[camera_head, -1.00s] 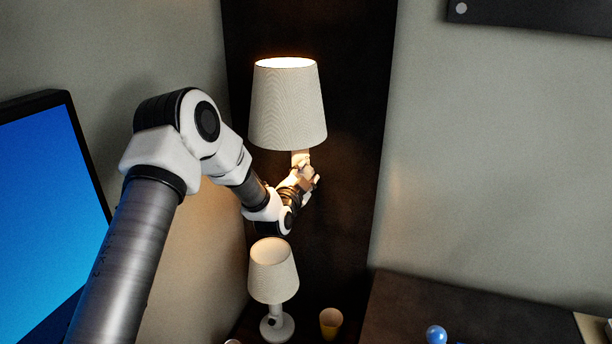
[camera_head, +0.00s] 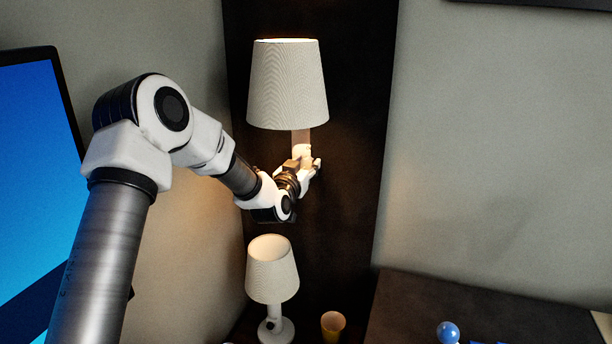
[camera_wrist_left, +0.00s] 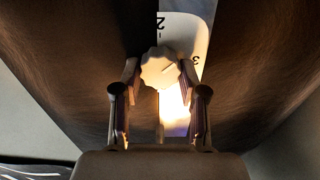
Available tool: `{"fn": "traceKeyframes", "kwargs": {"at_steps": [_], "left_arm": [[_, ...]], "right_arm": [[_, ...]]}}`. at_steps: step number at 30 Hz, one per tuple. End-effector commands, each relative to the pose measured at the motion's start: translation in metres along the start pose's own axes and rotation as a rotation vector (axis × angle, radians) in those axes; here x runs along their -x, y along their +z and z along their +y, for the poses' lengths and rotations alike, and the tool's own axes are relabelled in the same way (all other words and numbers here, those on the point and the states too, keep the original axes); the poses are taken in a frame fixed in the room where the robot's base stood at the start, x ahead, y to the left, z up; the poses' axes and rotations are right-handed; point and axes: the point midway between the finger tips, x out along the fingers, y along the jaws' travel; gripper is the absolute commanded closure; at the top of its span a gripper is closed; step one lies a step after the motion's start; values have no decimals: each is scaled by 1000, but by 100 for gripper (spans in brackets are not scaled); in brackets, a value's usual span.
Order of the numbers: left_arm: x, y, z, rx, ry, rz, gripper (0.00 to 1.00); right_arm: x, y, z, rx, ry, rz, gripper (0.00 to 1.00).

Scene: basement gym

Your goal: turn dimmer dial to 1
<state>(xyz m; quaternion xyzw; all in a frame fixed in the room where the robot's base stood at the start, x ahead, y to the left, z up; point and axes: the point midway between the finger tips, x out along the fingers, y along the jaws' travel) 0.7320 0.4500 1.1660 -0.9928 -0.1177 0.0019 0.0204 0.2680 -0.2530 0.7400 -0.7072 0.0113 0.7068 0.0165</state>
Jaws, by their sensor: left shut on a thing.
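The dimmer dial (camera_wrist_left: 160,70) is a pale, scalloped knob with a thin pointer line, in the left wrist view. It sits on a light plate (camera_wrist_left: 190,35) where the numbers 2 and 3 show; no 1 is visible. My left gripper (camera_wrist_left: 160,85) is shut on the dial, one finger on each side. In the head view my left gripper (camera_head: 305,163) is at the base of the lit wall lamp (camera_head: 288,85), below its shade, and hides the dial. My right gripper is in neither view.
A small unlit table lamp (camera_head: 271,275) stands below my left gripper, with a yellow cup (camera_head: 333,325) beside it. A blue screen (camera_head: 30,180) is at the left. A dark tabletop (camera_head: 470,312) with a blue ball (camera_head: 447,332) is at the lower right.

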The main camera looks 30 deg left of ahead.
Motion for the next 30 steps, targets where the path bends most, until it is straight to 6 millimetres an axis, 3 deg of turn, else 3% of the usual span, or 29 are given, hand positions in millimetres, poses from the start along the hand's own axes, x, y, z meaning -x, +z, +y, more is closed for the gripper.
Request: {"fn": "traceKeyframes", "kwargs": {"at_steps": [1,30], "left_arm": [[0,5,0,41,0,1,93],[0,8,-4,961,1,-1,93]], "right_arm": [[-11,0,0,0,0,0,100],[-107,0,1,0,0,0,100]]}}
